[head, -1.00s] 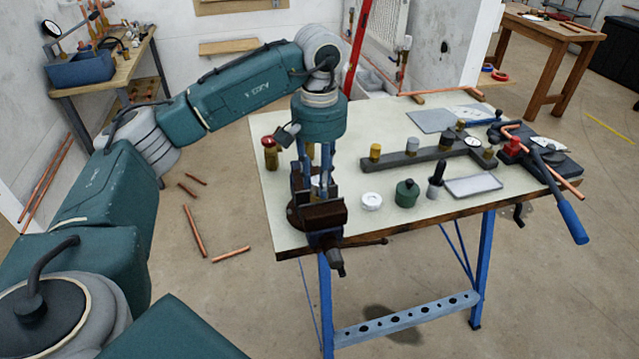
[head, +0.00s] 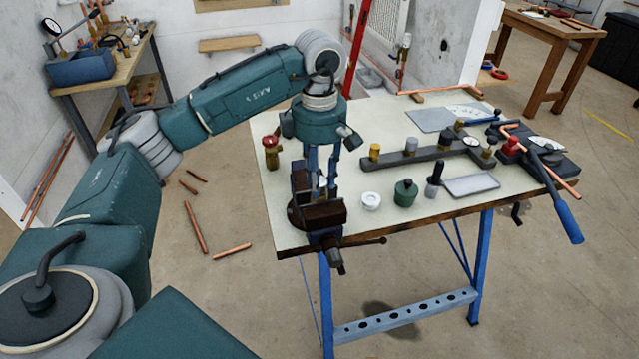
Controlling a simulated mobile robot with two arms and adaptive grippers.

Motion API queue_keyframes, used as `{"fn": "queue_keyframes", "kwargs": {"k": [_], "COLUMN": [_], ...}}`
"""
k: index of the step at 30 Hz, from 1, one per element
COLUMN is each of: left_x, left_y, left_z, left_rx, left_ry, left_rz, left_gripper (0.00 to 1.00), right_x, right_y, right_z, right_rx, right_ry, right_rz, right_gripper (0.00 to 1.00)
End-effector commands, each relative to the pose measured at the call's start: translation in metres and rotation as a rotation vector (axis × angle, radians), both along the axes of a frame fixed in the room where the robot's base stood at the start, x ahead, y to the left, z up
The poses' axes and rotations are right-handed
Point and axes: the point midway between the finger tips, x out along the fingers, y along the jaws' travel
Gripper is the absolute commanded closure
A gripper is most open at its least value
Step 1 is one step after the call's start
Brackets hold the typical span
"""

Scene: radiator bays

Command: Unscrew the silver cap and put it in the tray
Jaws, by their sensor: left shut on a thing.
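My left gripper (head: 322,188) points down over the dark vise (head: 318,216) at the table's front left corner. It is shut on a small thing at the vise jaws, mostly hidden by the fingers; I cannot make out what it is. A silver-grey cap (head: 411,146) stands upright on the dark bar-shaped block, right of a yellow brass cap (head: 375,151). A shallow grey tray (head: 472,185) lies near the table's right front edge and looks empty. My right gripper is not in view.
A red-topped brass valve (head: 271,152) stands left of the gripper. A white ring-like piece (head: 371,201), a green canister (head: 405,193) and a dark upright tool (head: 434,182) stand between vise and tray. A blue-handled tool (head: 566,215) overhangs the right edge.

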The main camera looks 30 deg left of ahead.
Motion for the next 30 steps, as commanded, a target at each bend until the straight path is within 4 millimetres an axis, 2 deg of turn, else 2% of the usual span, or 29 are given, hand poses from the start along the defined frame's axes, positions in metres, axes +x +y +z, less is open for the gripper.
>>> {"fn": "queue_keyframes", "kwargs": {"k": [12,16,23,24,25,30], "left_x": [0.0001,0.0002,0.0003,0.0003,0.0004,0.0003], "left_y": [-0.0005,-0.0003,-0.0003,-0.0003,-0.0003,-0.0001], "left_z": [0.0013,0.0008,0.0006,0.0006,0.0006,0.0006], "left_rx": [-0.001,0.0,0.0,0.0,0.0,0.0], "left_ry": [0.0,-0.001,-0.001,-0.001,-0.001,-0.001], "left_rz": [0.607,0.686,0.692,0.692,0.692,0.691], "left_gripper": [1.0,1.0,1.0,0.64,0.6,0.6], "right_x": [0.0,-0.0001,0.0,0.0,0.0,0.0], "right_y": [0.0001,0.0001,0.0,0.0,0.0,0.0], "right_z": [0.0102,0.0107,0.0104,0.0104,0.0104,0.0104], "right_rx": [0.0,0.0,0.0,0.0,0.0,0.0], "right_ry": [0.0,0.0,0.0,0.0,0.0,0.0], "right_rz": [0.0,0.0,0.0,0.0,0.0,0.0], "right_gripper": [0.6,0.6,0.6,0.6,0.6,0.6]}}
